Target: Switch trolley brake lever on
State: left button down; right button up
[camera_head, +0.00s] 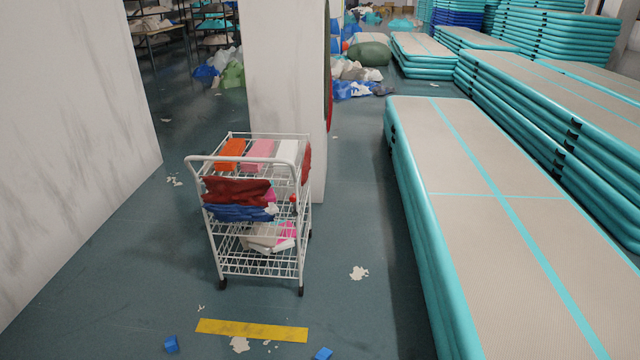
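A white wire trolley (262,262) stands upright on the floor, left of the middle of the head view. Its curved handle (240,159) faces me. A small red knob-like part (293,199) shows on its right front post; I cannot tell for sure that this is the brake lever, or how it is set. The dark wheels (222,284) touch the floor. Orange, pink and white blocks lie on the top shelf, and red and blue folded material (236,191) is below. Neither of my grippers is in view.
A white pillar (285,75) stands behind the trolley, and a white wall (70,130) is at left. Stacked teal inflatable tracks (412,225) fill the right. A yellow floor strip (252,330) and small blue pieces (171,344) lie in front. Floor around the trolley is mostly free.

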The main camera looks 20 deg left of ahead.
aim_at(295, 212)
jog(key=i, duration=1.4)
